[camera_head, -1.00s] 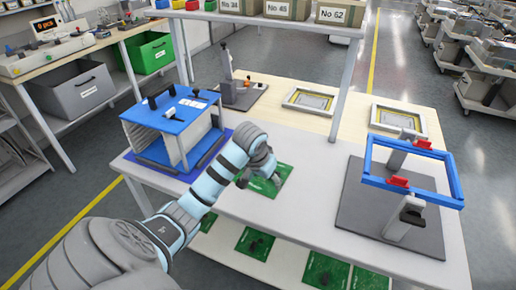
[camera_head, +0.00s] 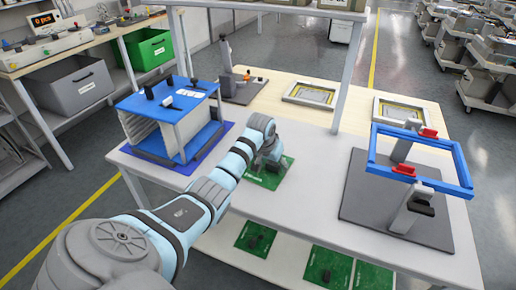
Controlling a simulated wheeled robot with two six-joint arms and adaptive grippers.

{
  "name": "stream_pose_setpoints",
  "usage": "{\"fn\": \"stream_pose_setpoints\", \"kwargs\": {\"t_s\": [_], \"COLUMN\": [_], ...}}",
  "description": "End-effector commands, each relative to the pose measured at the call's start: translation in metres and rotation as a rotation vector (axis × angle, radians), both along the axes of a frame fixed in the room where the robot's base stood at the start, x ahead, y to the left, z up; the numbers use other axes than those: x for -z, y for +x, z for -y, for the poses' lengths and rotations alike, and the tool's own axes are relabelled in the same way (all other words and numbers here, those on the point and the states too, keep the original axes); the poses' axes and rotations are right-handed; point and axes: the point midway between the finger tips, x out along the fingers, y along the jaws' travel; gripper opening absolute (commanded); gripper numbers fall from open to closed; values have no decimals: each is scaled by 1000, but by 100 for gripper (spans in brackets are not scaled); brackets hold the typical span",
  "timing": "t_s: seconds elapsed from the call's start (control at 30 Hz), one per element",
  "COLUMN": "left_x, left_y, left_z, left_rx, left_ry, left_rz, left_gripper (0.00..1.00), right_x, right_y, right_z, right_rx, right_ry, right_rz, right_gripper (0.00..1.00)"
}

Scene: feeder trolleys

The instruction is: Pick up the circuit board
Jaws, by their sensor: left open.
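A green circuit board (camera_head: 282,178) lies flat on the white tabletop (camera_head: 310,205), right of the blue rack. My left gripper (camera_head: 262,168) is over the board with its fingers pointing down. The gripper is open, and it hides part of the board. I cannot tell whether the fingertips touch the board. More green boards lie on the lower shelf, one of them at the front (camera_head: 256,238). My right gripper is not in view.
A blue rack (camera_head: 168,110) stands close on the left on a blue mat. A blue frame (camera_head: 455,183) on grey posts stands at the right on a dark plate (camera_head: 358,205). Two framed trays (camera_head: 290,93) lie at the back. The tabletop between board and plate is clear.

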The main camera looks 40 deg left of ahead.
Motion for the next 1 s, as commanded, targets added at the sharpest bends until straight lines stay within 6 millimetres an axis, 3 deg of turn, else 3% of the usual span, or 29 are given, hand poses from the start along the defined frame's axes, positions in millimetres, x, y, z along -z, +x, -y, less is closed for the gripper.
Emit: {"fn": "stream_pose_setpoints", "kwargs": {"t_s": [0.13,0.53,0.83,1.0], "left_x": [-2,-3,-8,-35], "left_y": [0,0,0,1], "left_z": [0,0,0,0], "left_rx": [0,0,0,-1], "left_ry": [0,1,2,2], "left_rz": [1,2,3,5], "left_gripper": [62,0,0,0], "right_x": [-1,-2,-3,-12], "right_y": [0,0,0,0], "right_z": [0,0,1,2], "right_rx": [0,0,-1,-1], "right_ry": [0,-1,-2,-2], "right_rz": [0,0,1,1], "right_gripper": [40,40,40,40]}}
